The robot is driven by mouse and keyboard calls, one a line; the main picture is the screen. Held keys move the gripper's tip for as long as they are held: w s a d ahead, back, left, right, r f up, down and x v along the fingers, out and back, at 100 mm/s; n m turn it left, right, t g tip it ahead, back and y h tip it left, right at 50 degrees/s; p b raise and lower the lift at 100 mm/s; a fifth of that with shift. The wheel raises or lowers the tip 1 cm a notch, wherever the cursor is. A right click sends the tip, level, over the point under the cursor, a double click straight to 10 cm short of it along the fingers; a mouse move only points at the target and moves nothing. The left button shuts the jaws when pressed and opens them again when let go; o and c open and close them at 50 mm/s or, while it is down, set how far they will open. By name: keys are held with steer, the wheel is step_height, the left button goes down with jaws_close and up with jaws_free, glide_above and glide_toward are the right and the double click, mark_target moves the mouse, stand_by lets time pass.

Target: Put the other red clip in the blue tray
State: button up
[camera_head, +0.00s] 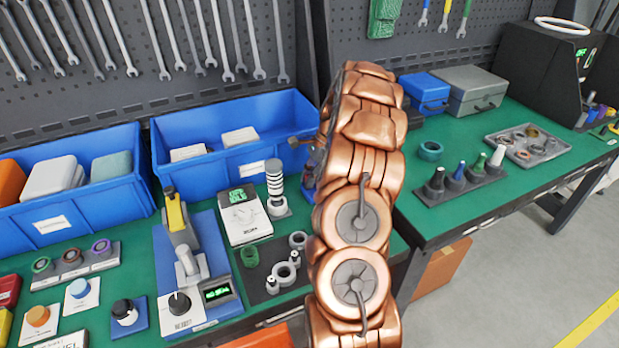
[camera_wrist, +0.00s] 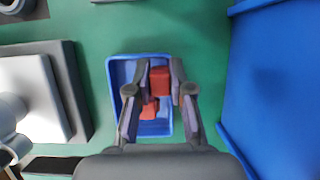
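In the wrist view, the small blue tray (camera_wrist: 119,72) lies on the green bench top below my gripper (camera_wrist: 160,72). One red clip (camera_wrist: 160,84) is between my two fingertips, over the tray; the fingers appear closed on its sides. Another red clip (camera_wrist: 149,111) lies lower in the picture, inside the tray, partly hidden by the left finger. Whether the clip between the fingers touches the tray floor cannot be told.
A large blue bin (camera_head: 205,165) stands at the back; a blue wall (camera_wrist: 275,90) rises right of the tray in the wrist view. A grey device (camera_wrist: 40,95) stands to its left. A digital tester (camera_head: 243,213) and black-and-white post (camera_head: 275,190) stand near my arm.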

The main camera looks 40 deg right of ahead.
steer(key=o, duration=0.4)
steer(key=shift+s+f, duration=0.15)
steer(key=shift+f, duration=0.5)
steer(key=shift+r, duration=0.25)
steer(key=shift+d+r, duration=0.15)
steer(key=shift+r, duration=0.25)
steer(key=b+v, duration=0.2)
steer(key=v, duration=0.9)
steer(key=shift+d+r, duration=0.1)
steer(key=shift+r, duration=0.1)
